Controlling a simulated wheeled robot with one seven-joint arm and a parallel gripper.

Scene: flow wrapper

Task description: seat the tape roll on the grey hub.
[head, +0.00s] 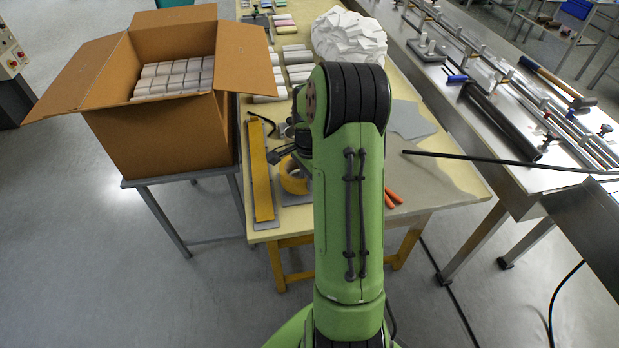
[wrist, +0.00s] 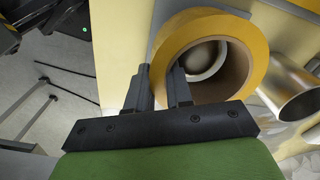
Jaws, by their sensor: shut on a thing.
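The tape roll (head: 291,181) is a yellow ring with a brown core, near the front left of the table. In the wrist view the roll (wrist: 212,22) fills the upper middle. My gripper (wrist: 160,75) is shut on the roll's near left wall, one finger outside and one at the hole. A pale grey round part (wrist: 207,62) shows through the hole; it may be the grey hub, but I cannot tell whether the roll is around it or above it. A grey plate (head: 297,199) lies under the roll. In the head view my arm partly hides this area.
A long yellow bar (head: 262,172) lies left of the roll. A shiny metal cylinder (wrist: 291,88) is close on its right in the wrist view. An open carton (head: 160,138) of white packs stands at left. Orange-handled tools (head: 392,199) lie at right.

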